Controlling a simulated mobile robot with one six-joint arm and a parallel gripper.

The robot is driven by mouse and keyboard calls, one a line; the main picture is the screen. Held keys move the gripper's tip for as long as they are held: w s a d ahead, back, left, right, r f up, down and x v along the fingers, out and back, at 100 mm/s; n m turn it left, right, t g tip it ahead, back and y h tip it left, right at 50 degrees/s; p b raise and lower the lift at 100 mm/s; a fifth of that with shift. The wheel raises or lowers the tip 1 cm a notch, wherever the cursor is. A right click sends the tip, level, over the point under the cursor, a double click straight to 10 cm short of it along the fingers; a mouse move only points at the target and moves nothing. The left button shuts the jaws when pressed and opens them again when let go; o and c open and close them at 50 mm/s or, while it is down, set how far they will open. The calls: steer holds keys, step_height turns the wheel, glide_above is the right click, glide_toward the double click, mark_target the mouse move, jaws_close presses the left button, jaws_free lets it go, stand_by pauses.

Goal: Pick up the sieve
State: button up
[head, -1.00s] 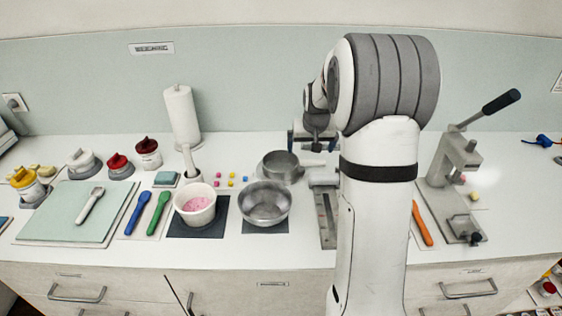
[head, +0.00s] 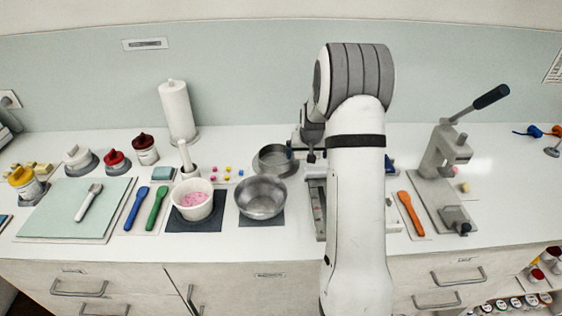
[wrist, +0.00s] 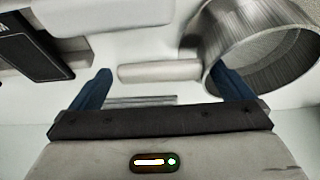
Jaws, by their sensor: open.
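The sieve is a round grey metal ring with mesh (head: 274,161), lying on the white counter behind the steel bowl in the head view. In the wrist view its ring (wrist: 268,52) is at upper right, cut off by the picture edge. Its pale cylindrical handle (wrist: 160,71) points left from the ring. My gripper (wrist: 160,69) is open, with its two blue fingers on either side of the handle in the picture. The right finger overlaps the ring's edge in view. I cannot tell the height above the handle. In the head view my arm partly hides the gripper and handle.
The steel bowl (head: 262,198) stands just in front of the sieve. A grey tray (head: 320,211) is partly behind my arm. A lever press (head: 443,160) stands to the right.

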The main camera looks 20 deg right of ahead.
steer(key=c, duration=0.9)
steer(key=shift+c, duration=0.2)
steer(key=shift+r, duration=0.1)
